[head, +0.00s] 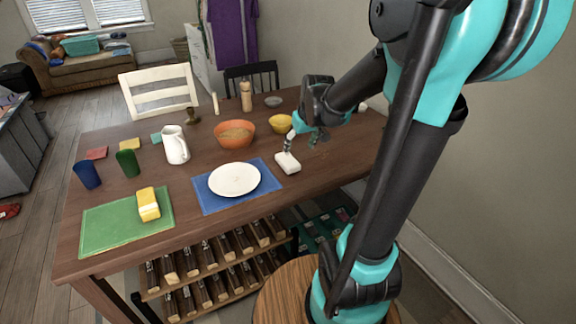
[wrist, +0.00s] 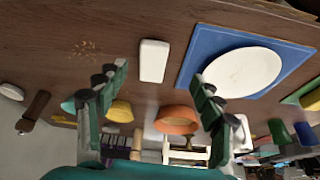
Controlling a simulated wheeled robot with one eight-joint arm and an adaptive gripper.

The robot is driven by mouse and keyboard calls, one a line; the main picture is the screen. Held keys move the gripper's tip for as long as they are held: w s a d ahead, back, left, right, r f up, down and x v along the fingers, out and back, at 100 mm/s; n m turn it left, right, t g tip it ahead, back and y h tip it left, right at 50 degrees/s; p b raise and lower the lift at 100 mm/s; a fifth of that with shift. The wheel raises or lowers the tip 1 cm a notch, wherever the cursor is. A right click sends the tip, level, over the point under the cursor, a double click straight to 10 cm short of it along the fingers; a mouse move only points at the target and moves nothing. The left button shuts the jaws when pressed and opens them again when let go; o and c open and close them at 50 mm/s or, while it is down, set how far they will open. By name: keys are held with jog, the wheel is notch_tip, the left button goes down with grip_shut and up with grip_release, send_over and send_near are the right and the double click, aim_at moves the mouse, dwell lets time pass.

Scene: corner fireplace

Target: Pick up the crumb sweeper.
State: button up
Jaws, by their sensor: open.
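The crumb sweeper looks to be the small white block (head: 288,163) lying on the wooden table, right of the blue placemat. It also shows in the wrist view as a white rounded bar (wrist: 154,60), upper centre, beyond and between my fingertips. My gripper (head: 303,139) is above the table, just behind and to the right of the block in the head view. In the wrist view my gripper (wrist: 159,82) is open, its two fingers wide apart with nothing between them. The exact height of the fingers over the block is hard to tell.
A white plate (head: 234,180) lies on the blue placemat (head: 212,203) beside the block. An orange bowl (head: 235,141) and yellow bowl (head: 281,124) stand behind it. Crumbs (wrist: 87,48) are scattered nearby. A white pitcher (head: 175,145) and yellow block (head: 148,204) are farther left.

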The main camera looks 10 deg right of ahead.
jog(key=shift+o, duration=0.3)
jog(key=shift+n, duration=0.5)
jog(key=w, duration=0.1)
jog(key=w+r, duration=0.1)
jog(key=w, duration=0.2)
jog(key=shift+w+a+r, duration=0.25)
jog(key=shift+w+r, duration=0.15)
send_near(288, 159)
jog(key=x, duration=0.4)
jog(key=shift+s+a+f, duration=0.15)
jog(key=shift+a+f, duration=0.05)
jog(key=shift+f, duration=0.25)
jog(key=shift+w+x, duration=0.2)
jog(key=shift+x, duration=1.65)
jog(key=shift+w+f, duration=0.3)
jog(key=shift+f, duration=0.35)
jog(key=shift+f, duration=0.25)
jog(key=c, duration=1.3)
jog(key=shift+r, duration=0.15)
